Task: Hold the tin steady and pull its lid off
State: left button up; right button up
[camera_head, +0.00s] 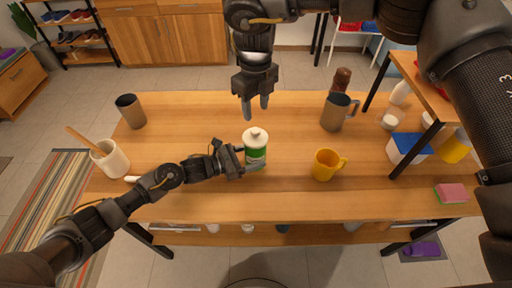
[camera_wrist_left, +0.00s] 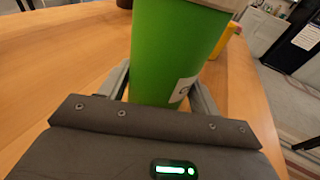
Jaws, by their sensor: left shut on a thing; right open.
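The tin (camera_head: 256,156) is green and white and stands upright on the wooden table. Its white lid (camera_head: 255,136) with a small knob is on top. My left gripper (camera_head: 240,160) is shut on the tin's body from the left. In the left wrist view the green tin (camera_wrist_left: 172,55) stands between the two fingers, and a strip of its pale rim shows at the top edge. My right gripper (camera_head: 256,108) is open and empty, pointing down, a little behind and above the lid in the head view.
A yellow mug (camera_head: 325,165) stands right of the tin. A metal mug (camera_head: 336,112) and a brown shaker (camera_head: 342,80) are farther back. A crock (camera_head: 110,160) and a dark cup (camera_head: 130,111) stand at the left. A raised shelf (camera_head: 425,85) is at the right. The table's middle is mostly clear.

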aim_at(256, 130)
notch_tip(256, 130, down, 9)
jog(key=shift+f, duration=0.1)
pick_arm(q)
jog(key=shift+o, duration=0.2)
jog(key=shift+s+d+r, duration=0.1)
jog(key=shift+s+d, duration=0.1)
pick_arm(e)
jog(key=shift+s+d+f, duration=0.1)
jog(key=shift+s+f, duration=0.1)
jog(key=shift+f, duration=0.3)
jog(key=shift+c, duration=0.3)
pick_arm(q)
jog(key=shift+s, duration=0.1)
pick_arm(e)
jog(key=c, duration=0.4)
jog(key=shift+r, duration=0.4)
jog(key=c, duration=0.4)
pick_arm(q)
jog(key=shift+f, duration=0.2)
pick_arm(e)
jog(key=shift+w+r, duration=0.15)
jog(key=shift+r, duration=0.2)
pick_arm(q)
jog(key=shift+w+a+f, duration=0.1)
jog(key=shift+w+a, duration=0.15)
jog(key=shift+c, duration=0.2)
pick_arm(e)
jog(key=shift+r, duration=3.6)
